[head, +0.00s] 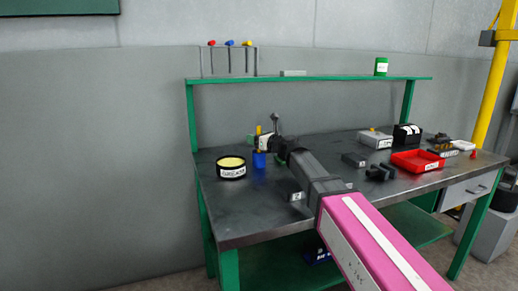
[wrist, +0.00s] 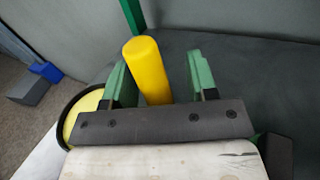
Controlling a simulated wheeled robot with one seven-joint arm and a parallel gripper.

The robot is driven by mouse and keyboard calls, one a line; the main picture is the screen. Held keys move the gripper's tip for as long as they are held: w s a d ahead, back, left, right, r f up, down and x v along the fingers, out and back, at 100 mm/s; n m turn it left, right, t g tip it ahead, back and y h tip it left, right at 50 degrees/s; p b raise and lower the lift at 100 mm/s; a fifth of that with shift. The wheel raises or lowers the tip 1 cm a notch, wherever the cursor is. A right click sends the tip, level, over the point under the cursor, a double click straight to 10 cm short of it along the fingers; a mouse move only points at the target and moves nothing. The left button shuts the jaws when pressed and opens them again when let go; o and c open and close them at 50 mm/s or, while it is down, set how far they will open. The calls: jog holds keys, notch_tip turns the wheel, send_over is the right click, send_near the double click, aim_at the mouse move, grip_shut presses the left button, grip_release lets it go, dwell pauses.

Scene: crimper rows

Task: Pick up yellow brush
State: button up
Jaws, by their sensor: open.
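The yellow brush shows as a thick yellow handle (wrist: 147,68) in the wrist view. It stands between the two green fingers of my gripper (wrist: 158,75), nearer the left one, with a visible gap to the right one. My gripper is open, with nothing clamped. In the head view the yellow tip of the brush (head: 258,130) shows just above my gripper (head: 259,143). A blue cup (head: 259,159) is directly below it. The brush's lower part is hidden, so I cannot tell fully how it sits in the cup.
A black round tin with a yellow top (head: 231,168) stands close by on the left of the workbench (head: 250,215). A red tray (head: 417,161), a grey box (head: 375,139) and dark parts (head: 380,172) lie to the right. A green shelf (head: 330,78) spans above the back.

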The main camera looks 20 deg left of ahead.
grip_shut()
jog(key=shift+r, duration=0.15)
